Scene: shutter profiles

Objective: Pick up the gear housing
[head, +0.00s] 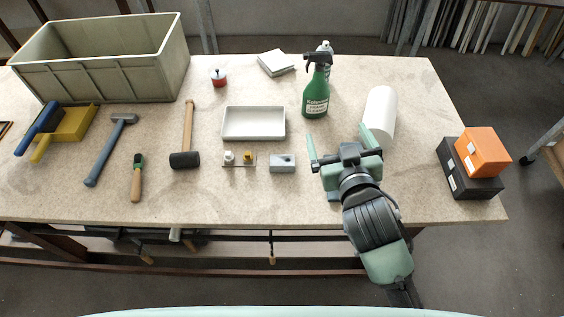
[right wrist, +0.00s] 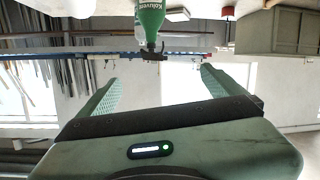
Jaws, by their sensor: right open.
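The gear housing (head: 281,164) looks like a small grey block with a dark round hole in its top. It sits on the table just right of a small plate with fittings and in front of the white tray. My right gripper (head: 338,136) is to the right of the housing, apart from it, with its fingers spread and nothing between them. In the right wrist view the open fingers (right wrist: 157,82) also show, and the housing does not. My left gripper is in neither view.
A white tray (head: 254,135) lies behind the housing. A small plate with fittings (head: 239,164) and a mallet (head: 185,159) are left. Bare table lies in front.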

